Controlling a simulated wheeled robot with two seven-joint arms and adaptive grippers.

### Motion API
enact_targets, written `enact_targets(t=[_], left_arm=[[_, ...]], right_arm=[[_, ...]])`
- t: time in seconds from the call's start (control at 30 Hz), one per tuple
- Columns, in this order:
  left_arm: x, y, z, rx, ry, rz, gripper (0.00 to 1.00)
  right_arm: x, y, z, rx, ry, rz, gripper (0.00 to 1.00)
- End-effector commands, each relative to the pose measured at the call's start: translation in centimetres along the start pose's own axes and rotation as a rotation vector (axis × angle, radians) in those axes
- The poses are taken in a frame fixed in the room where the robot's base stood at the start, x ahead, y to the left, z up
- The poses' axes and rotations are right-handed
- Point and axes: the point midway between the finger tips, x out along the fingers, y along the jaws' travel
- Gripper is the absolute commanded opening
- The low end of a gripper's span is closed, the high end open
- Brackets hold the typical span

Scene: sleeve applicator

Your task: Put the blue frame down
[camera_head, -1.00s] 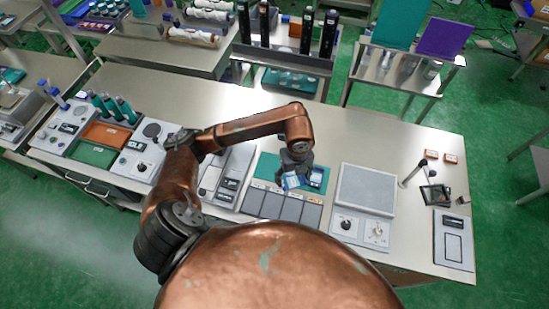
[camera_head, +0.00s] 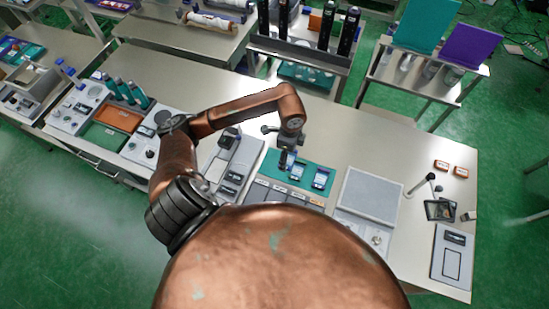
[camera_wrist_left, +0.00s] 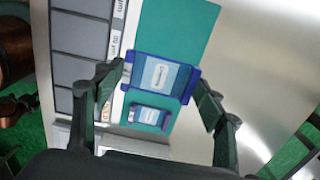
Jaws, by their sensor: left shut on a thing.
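My left gripper (camera_wrist_left: 163,80) is shut on the blue frame (camera_wrist_left: 160,74), with a finger at each short end in the left wrist view. The frame has a pale label in its middle. It is over the teal mat (camera_wrist_left: 182,30); I cannot tell whether it touches the mat. A smaller-looking blue device (camera_wrist_left: 150,115) with a pale label lies on the mat beside it. In the head view, my left gripper (camera_head: 289,158) is at the mat (camera_head: 309,174), partly hiding what it holds. My right gripper is not in view.
A row of grey labelled tiles (camera_head: 270,192) borders the mat's near side. A grey flat-topped machine (camera_head: 370,195) stands to its right. A small stand (camera_head: 420,184) and orange boxes (camera_head: 441,165) are further right. Bare bench lies behind the mat.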

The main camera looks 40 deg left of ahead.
Motion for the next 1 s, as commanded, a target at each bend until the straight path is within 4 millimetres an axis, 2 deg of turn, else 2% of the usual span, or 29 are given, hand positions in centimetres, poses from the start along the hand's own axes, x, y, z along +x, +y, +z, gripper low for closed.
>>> enact_targets(t=[0.03, 0.2, 0.3, 0.57, 0.8, 1.0], left_arm=[[0.4, -0.1, 1.4, -0.005, -0.005, 0.003, 0.42], [3.6, -0.7, 3.7, -0.005, -0.002, 0.004, 0.42], [4.7, -1.0, 4.6, -0.003, 0.0, 0.003, 0.42], [6.2, -1.3, 5.7, -0.002, -0.001, 0.002, 0.42], [9.2, -1.3, 5.8, -0.001, 0.001, 0.003, 0.42], [9.5, -1.4, 5.8, 0.001, 0.0, 0.0, 0.42]], right_arm=[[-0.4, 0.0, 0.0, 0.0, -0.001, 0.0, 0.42], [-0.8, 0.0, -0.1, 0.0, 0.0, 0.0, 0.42], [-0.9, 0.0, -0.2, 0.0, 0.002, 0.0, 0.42], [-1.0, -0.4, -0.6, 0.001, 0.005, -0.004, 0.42], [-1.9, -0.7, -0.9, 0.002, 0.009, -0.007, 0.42], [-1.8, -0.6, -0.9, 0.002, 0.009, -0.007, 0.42]])
